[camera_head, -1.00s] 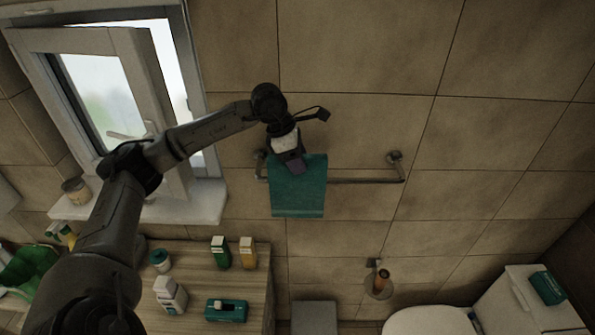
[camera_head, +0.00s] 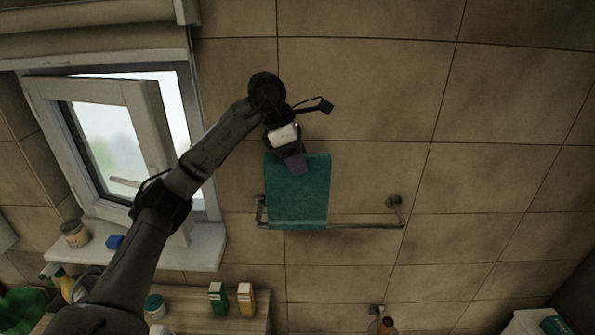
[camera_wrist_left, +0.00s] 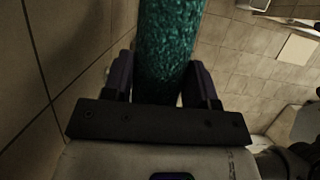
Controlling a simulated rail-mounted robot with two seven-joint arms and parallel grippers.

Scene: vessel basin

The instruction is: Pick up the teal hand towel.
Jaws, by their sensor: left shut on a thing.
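The teal hand towel (camera_head: 300,198) hangs from my left gripper (camera_head: 297,167) in the head view, in front of the tiled wall. The gripper is shut on its upper edge. The towel's top is well above the metal towel rail (camera_head: 365,226), and its bottom edge is about level with the rail, hiding part of it. In the left wrist view the towel (camera_wrist_left: 170,38) stands between the two dark fingers of my left gripper (camera_wrist_left: 163,85). Whether the towel still touches the rail cannot be told. My right gripper is not in view.
An open window (camera_head: 105,150) is at the left, its sill (camera_head: 150,250) holding a jar (camera_head: 75,233) and a blue item (camera_head: 114,241).

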